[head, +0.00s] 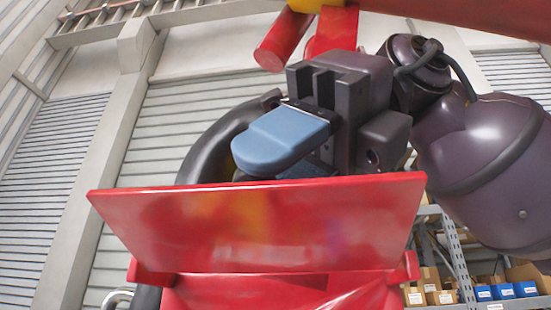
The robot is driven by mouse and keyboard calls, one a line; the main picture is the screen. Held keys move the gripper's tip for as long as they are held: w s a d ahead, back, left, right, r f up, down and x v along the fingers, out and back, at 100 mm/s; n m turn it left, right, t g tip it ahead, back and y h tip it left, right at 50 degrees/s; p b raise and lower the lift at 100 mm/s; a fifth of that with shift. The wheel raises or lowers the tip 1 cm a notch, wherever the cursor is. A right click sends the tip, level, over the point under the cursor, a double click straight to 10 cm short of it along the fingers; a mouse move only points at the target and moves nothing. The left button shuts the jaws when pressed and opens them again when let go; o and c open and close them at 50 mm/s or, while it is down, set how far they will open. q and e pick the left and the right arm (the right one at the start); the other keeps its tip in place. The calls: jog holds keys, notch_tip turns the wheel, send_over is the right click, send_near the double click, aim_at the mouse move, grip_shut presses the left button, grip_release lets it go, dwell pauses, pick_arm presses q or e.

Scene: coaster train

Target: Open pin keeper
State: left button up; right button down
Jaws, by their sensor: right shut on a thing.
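My right gripper (278,150) comes in from the right, with a dark body and blue fingers. It is just behind and above the upper edge of a red panel (250,228) of the coaster train. One blue finger shows broadly, and part of the other shows below it. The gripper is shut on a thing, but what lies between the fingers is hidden. I cannot make out the pin keeper. My left gripper is not in view.
Red tubes (332,32) of the train hang close above my right gripper. A black curved part (208,150) is behind it. A bright metal loop (118,297) shows at the lower left. Shelves with boxes (430,285) stand at the lower right.

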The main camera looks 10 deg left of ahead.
jog(key=c, duration=0.9)
grip_release()
